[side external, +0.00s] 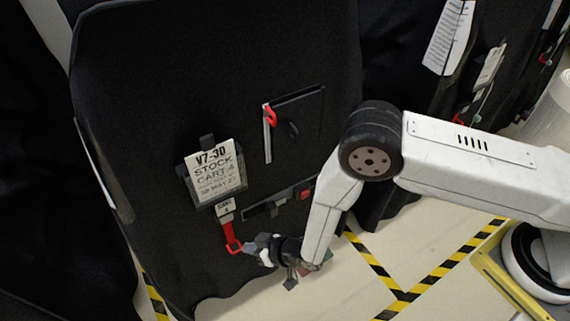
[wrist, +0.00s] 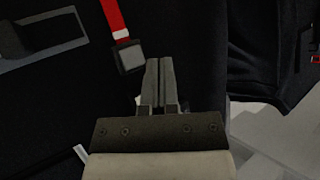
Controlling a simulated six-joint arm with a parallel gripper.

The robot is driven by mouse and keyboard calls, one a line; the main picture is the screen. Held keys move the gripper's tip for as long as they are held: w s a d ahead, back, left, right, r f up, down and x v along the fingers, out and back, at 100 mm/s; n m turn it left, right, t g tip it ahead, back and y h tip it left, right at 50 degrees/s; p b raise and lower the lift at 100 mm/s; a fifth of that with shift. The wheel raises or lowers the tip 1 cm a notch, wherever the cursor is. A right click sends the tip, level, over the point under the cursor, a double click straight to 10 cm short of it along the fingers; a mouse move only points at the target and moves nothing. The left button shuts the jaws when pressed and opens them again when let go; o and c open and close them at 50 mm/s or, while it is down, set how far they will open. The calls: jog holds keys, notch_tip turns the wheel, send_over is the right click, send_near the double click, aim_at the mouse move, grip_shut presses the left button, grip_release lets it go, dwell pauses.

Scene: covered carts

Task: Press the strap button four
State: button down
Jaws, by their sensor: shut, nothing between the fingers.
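A red strap (side external: 230,232) hangs under the tag and ends beside my gripper (side external: 262,248). In the wrist view the red strap (wrist: 112,18) has a white band and ends in a dark grey square piece (wrist: 130,58). My gripper (wrist: 158,66) is shut and empty, its tips just right of that square piece. I cannot tell whether they touch it. No number shows on the square piece.
A dark bar with a red patch (side external: 305,193) and a flap with a red clip (side external: 271,116) are on the same cover. More covered carts stand at right. Pale floor with yellow-black tape (side external: 440,272) is open at lower right, near a yellow frame (side external: 505,285).

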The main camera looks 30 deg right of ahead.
aim_at(224, 222)
jog(key=shift+s+a+f+y, duration=0.35)
jog(key=shift+s+f, duration=0.1)
jog(key=shift+f, duration=0.1)
jog(key=shift+w, duration=0.15)
jog(key=w, duration=0.8)
jog(key=shift+w, duration=0.25)
jog(key=shift+w, duration=1.05)
dwell(3.6)
jog(key=shift+s+r, duration=0.1)
jog(key=shift+s, duration=0.9)
jog(key=shift+s, duration=0.15)
